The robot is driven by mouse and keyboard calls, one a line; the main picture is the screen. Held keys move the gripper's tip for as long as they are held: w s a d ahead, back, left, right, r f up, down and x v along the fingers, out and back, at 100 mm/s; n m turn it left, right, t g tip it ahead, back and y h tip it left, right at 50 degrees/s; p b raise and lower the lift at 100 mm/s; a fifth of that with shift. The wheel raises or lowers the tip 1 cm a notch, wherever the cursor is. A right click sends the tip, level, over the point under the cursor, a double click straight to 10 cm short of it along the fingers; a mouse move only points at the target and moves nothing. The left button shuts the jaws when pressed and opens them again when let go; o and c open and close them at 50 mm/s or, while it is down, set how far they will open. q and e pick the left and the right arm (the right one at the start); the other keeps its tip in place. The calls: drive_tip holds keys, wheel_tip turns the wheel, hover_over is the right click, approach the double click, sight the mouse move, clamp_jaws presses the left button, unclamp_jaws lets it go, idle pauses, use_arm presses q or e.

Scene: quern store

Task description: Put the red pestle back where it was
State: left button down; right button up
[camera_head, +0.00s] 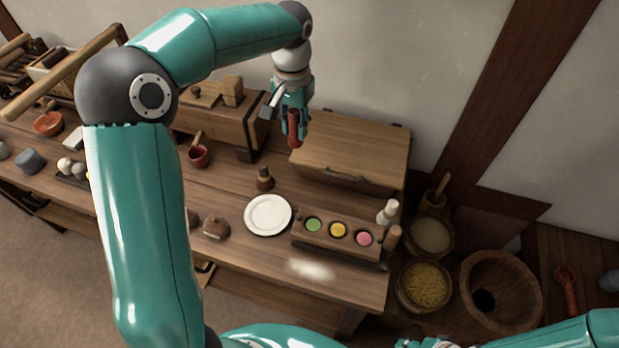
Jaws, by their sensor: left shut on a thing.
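My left gripper (292,118) is shut on the red pestle (294,132), which hangs roughly upright from the fingers. The pestle shows above the wooden slant-topped box (352,146), near that box's left edge. I cannot tell from this view how high it is held. A small part of my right gripper (422,343) shows at the bottom edge, mostly cut off, so its jaws cannot be read.
A wooden bench (230,178) carries a dark red mortar (198,156), a white plate (269,215) and a wooden block (310,238) with green, yellow and pink wells. A pale patch (311,269) lies in front. Wooden tubs (508,273) stand at right, near a red spoon (566,285).

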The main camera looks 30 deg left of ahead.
use_arm(q)
drive_tip(key=shift+w+a+f, duration=0.1)
drive_tip(key=shift+w+f, duration=0.05)
drive_tip(key=shift+f, duration=0.05)
wheel_tip(320, 180, down, 19)
drive_tip(key=shift+f, duration=0.1)
use_arm(e)
drive_tip(key=shift+w+a, duration=0.1)
drive_tip(key=shift+w, duration=0.15)
use_arm(q)
drive_tip(key=shift+f, duration=0.15)
drive_tip(key=c, duration=0.9)
unclamp_jaws()
use_arm(e)
drive_tip(key=shift+f, duration=0.1)
